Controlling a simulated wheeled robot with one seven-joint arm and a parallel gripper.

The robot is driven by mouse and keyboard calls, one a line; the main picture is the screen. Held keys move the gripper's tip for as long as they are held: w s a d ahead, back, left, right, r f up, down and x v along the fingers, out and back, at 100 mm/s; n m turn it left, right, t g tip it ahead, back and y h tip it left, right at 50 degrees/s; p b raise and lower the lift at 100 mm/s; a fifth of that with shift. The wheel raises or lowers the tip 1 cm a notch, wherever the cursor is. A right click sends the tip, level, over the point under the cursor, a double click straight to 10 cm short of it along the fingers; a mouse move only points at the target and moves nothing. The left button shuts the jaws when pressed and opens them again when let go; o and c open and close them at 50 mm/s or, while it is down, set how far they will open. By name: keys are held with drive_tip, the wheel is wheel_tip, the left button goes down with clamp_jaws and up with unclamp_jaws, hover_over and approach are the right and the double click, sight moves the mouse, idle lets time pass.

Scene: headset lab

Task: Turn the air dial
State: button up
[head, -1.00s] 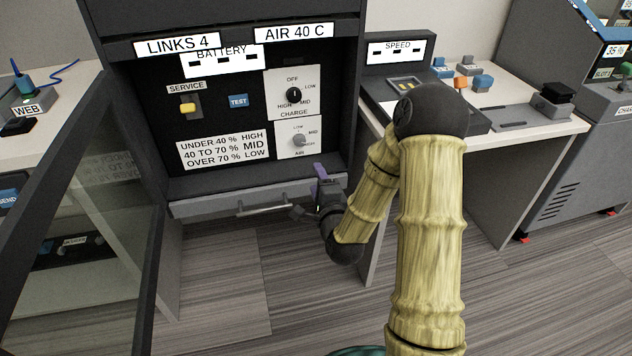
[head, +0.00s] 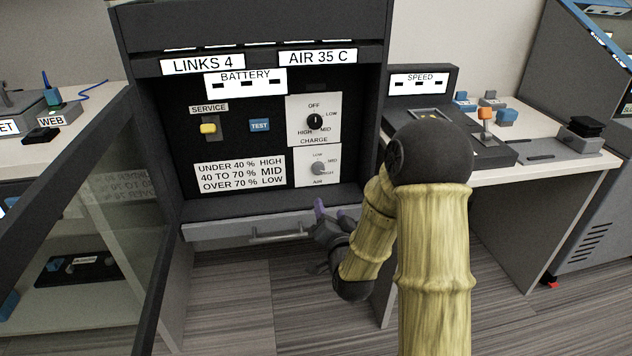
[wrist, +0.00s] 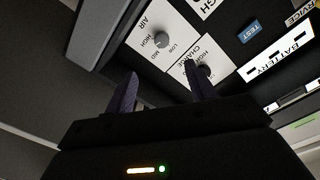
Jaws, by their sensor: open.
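The air dial (head: 318,168) is a small grey knob on a white plate marked LOW, MID, HIGH and AIR, low on the right of the dark panel. I cannot make out its setting. It also shows in the wrist view (wrist: 162,40), beyond the fingertips. My gripper (head: 330,208) is open and empty, below the dial and in front of the cabinet's lower ledge. In the wrist view its two purple fingers (wrist: 160,74) are spread, apart from the dial. The display above (head: 317,57) reads AIR 35 C.
The black charge dial (head: 314,121) sits just above the air dial. A yellow service switch (head: 208,128) and blue TEST button (head: 259,125) are to the left. A drawer handle (head: 278,235) sticks out below. The glass door (head: 90,235) stands open at left.

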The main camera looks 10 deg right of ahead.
drive_tip(key=n+b, duration=0.1)
drive_tip(key=n, duration=0.3)
drive_tip(key=n+b, duration=0.1)
drive_tip(key=n, duration=0.3)
drive_tip(key=shift+a+r+h+b, duration=0.15)
drive_tip(key=shift+h+b, duration=0.15)
drive_tip(key=shift+b, duration=0.1)
